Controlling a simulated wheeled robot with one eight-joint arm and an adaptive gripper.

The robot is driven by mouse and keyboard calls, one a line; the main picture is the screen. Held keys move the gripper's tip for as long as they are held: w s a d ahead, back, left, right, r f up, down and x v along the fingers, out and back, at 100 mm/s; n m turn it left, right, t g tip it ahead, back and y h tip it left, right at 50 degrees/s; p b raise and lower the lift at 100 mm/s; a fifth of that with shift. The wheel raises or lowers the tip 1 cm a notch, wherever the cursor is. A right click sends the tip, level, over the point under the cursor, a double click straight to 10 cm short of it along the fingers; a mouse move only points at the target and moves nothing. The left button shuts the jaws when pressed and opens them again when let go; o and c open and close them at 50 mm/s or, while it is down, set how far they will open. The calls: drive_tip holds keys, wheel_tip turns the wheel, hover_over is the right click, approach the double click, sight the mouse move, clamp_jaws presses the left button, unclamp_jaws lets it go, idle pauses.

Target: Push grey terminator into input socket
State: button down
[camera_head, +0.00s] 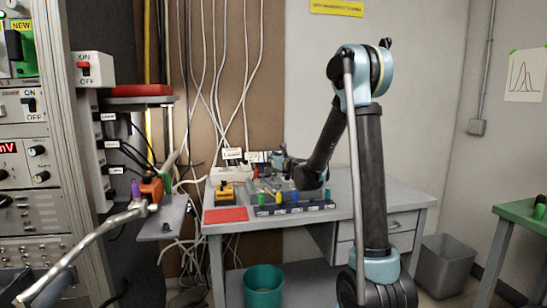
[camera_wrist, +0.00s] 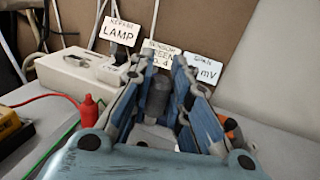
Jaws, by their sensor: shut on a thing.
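In the wrist view the grey terminator (camera_wrist: 157,98) is a dark grey cylinder, upright between my fingers. My gripper (camera_wrist: 158,82) is shut on it, with one blue-grey finger on each side. A pale piece shows just below the terminator, partly hidden by my fingers; I cannot tell whether it is the input socket or whether the terminator touches it. In the head view my gripper (camera_head: 280,160) is at the back of the grey desk (camera_head: 360,195), low over the cluttered area. The terminator is too small to make out there.
A white box (camera_wrist: 75,80) stands left of my gripper, with labels behind it. A red clip (camera_wrist: 89,110) and cables lie at the left. In the head view a rack of coloured plugs (camera_head: 295,208) lines the desk front, near a red mat (camera_head: 225,214). The desk's right side is clear.

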drive_tip(key=shift+f, duration=1.85)
drive_tip(key=shift+s+f, duration=0.15)
drive_tip(key=shift+f, duration=1.25)
idle(0.8)
drive_tip(key=shift+r, duration=0.2)
drive_tip(key=shift+r, duration=0.8)
drive_tip(key=shift+f, duration=0.45)
idle(1.3)
drive_tip(key=shift+s+f, duration=0.1)
drive_tip(key=shift+f, duration=0.45)
idle(0.4)
drive_tip(key=c, duration=1.4)
unclamp_jaws()
drive_tip(key=shift+s+r, duration=0.1)
drive_tip(key=shift+s, duration=0.05)
drive_tip(key=shift+c, duration=0.2)
